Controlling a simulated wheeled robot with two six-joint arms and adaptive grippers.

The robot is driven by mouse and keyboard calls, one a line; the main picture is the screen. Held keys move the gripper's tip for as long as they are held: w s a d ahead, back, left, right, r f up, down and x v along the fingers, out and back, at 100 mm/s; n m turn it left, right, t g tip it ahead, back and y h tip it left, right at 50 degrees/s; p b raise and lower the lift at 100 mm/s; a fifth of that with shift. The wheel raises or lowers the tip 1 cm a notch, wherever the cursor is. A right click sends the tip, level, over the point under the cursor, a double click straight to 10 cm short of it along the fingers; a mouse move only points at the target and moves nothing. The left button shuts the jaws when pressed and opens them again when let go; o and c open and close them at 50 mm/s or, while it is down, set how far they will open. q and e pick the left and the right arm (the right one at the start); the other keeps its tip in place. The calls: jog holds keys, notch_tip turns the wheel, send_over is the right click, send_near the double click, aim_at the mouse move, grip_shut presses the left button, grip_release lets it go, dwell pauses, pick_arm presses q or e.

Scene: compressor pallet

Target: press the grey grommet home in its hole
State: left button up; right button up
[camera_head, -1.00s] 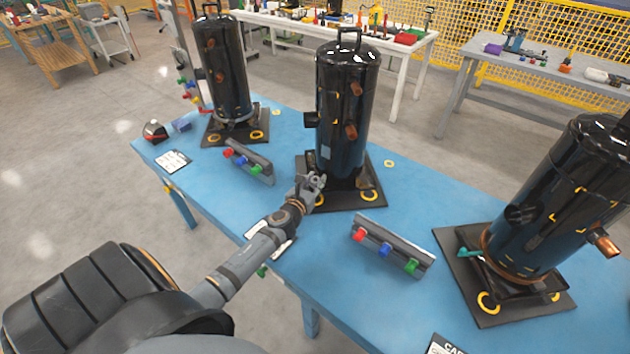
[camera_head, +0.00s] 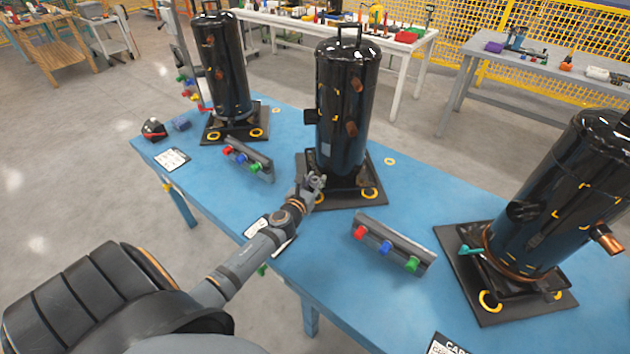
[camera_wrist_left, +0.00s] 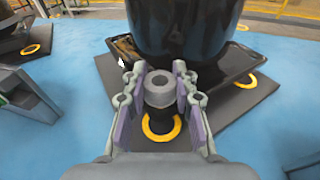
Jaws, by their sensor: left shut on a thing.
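The grey grommet (camera_wrist_left: 158,88), a short ring with a dark centre hole, sits between the fingers of my left gripper (camera_wrist_left: 157,98) in the left wrist view. The gripper is shut on it. Just below it in that picture, a yellow ring (camera_wrist_left: 149,131) surrounds a dark spot on the black base plate (camera_wrist_left: 226,116) of the middle compressor. I cannot tell whether the grommet touches the plate. In the head view my left gripper (camera_head: 314,183) is at the front left corner of that plate, close to the black compressor (camera_head: 342,110). My right gripper is not in view.
Black compressors also stand at the left (camera_head: 222,70) and right (camera_head: 560,200) of the blue table (camera_head: 215,190). Racks with red, blue and green knobs lie left (camera_head: 247,160) and right (camera_head: 390,246) of my left arm. The compressor wall rises directly behind the gripper.

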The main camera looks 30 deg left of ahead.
pick_arm(q)
jog(key=shift+f+b, duration=0.7)
jog(key=shift+f, duration=0.15)
jog(key=o, duration=0.9)
jog(key=shift+o, duration=0.2)
jog(key=shift+s, duration=0.25)
jog(key=v, duration=1.1)
jog(key=shift+s+d, duration=0.1)
jog(key=shift+s, duration=0.2)
